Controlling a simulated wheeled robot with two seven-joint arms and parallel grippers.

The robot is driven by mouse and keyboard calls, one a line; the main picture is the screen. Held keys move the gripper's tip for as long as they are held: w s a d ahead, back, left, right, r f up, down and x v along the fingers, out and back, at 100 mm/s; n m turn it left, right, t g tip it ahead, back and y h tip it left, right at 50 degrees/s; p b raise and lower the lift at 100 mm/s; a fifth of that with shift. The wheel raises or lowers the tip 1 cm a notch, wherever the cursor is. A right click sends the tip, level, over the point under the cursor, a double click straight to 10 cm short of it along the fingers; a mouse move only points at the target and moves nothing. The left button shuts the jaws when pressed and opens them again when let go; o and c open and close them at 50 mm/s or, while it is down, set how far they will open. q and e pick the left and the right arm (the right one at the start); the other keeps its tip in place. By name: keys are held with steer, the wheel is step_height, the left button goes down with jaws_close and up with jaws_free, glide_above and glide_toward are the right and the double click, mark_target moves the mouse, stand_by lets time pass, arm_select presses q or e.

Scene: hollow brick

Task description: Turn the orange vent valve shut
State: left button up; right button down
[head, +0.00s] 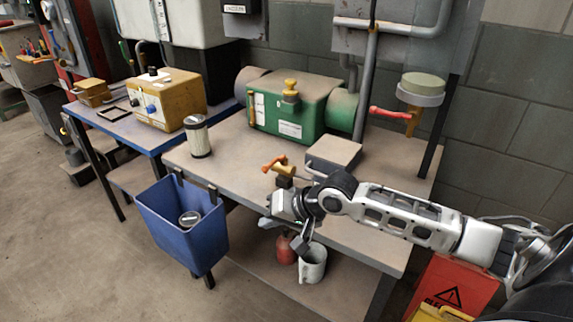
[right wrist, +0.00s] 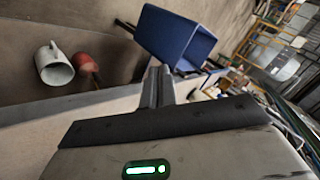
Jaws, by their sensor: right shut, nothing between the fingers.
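The orange vent valve handle (head: 270,164) sits on a small brass valve body (head: 286,171) near the front edge of the workbench (head: 222,155). The body stands on a dark block, next to a grey box. My right gripper (head: 270,223) is below and in front of the valve, at the bench's front edge, apart from the handle. In the right wrist view its fingers (right wrist: 157,85) are together with nothing between them. The valve is not seen in that view. My left gripper is not in view.
A blue bin (head: 182,228) hangs at the bench front. A white mug (head: 313,264) and a red can (head: 286,250) stand on the lower shelf. A green pump (head: 300,110) and a red lever (head: 390,113) are behind. A filter cartridge (head: 198,137) stands left.

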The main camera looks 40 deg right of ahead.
steer(key=w+d+r+m+h, duration=0.1)
steer(key=w+d+r+m, duration=0.25)
steer(key=d+r, duration=0.5)
steer(key=m, duration=0.4)
glide_toward(274, 162)
steer(key=x, duration=0.6)
steer(key=shift+s+a+f+g, duration=0.2)
steer(key=shift+f+g, duration=0.1)
steer(key=shift+f, duration=0.25)
steer(key=shift+w, duration=0.15)
